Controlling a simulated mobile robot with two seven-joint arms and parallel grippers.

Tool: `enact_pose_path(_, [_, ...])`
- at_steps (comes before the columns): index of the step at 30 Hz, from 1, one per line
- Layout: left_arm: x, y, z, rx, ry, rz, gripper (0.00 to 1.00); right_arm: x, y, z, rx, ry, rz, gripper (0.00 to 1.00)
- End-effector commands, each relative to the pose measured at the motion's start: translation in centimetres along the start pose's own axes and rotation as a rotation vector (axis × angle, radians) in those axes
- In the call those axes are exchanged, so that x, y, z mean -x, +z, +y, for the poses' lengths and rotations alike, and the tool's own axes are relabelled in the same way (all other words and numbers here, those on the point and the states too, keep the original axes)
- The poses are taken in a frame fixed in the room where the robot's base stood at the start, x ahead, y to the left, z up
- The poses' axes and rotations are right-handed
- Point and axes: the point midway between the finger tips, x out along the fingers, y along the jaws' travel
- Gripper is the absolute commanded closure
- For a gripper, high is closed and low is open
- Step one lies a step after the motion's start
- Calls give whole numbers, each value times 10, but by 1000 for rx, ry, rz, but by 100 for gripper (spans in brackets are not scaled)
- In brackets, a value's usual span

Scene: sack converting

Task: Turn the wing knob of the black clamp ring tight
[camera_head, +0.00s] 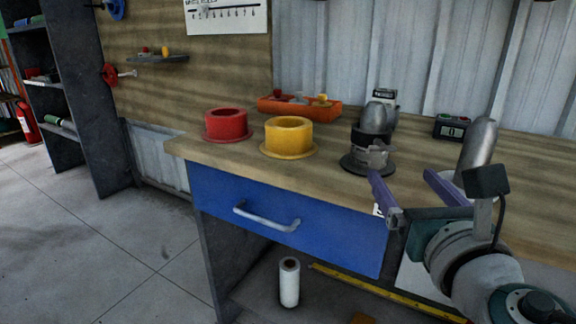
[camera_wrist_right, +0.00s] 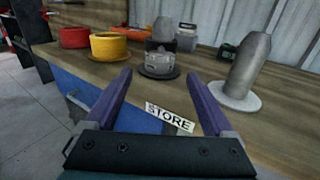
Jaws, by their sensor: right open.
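The black clamp ring (camera_head: 357,141) stands on the wooden bench on a dark round flange (camera_head: 352,168), with a grey metal dome (camera_head: 375,116) above it. A grey fitting on its near right side looks like the wing knob (camera_head: 377,158); its wings are too small to make out. The wrist view shows the flange (camera_wrist_right: 158,73) and a grey part (camera_wrist_right: 158,60) ahead, between the fingertips. My right gripper (camera_head: 404,177) is open and empty at the bench's front edge, just short of the ring and apart from it. My left gripper is not in view.
Red (camera_head: 227,124) and yellow (camera_head: 288,136) flanged rings stand left of the clamp ring. A grey metal cone (camera_head: 477,150) stands close behind my right gripper. An orange tray (camera_head: 299,111) lies behind. A blue drawer (camera_head: 285,222) with a handle is below the bench top.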

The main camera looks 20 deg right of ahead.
Motion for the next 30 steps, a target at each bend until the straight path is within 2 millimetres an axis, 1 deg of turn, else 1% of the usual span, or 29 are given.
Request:
enact_pose_path(5, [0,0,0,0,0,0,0,-25,2,0,1,-2,-3,12])
enact_pose_path(9, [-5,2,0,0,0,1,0,-52,2,-1,-2,-3,-3,12])
enact_pose_path(12, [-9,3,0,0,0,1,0,-70,1,-1,-2,-2,-3,12])
enact_pose_path(15, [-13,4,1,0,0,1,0,-83,0,0,-2,-2,-2,12])
enact_pose_path(18, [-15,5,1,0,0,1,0,-91,1,-1,-2,-2,-1,12])
enact_pose_path(21, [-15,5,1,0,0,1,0,-96,1,-1,-3,-2,0,12])
enact_pose_path(29, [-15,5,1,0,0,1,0,-96,2,-1,-3,-2,0,12])
enact_pose_path(30, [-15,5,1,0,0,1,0,-96,2,-1,-3,-2,0,17])
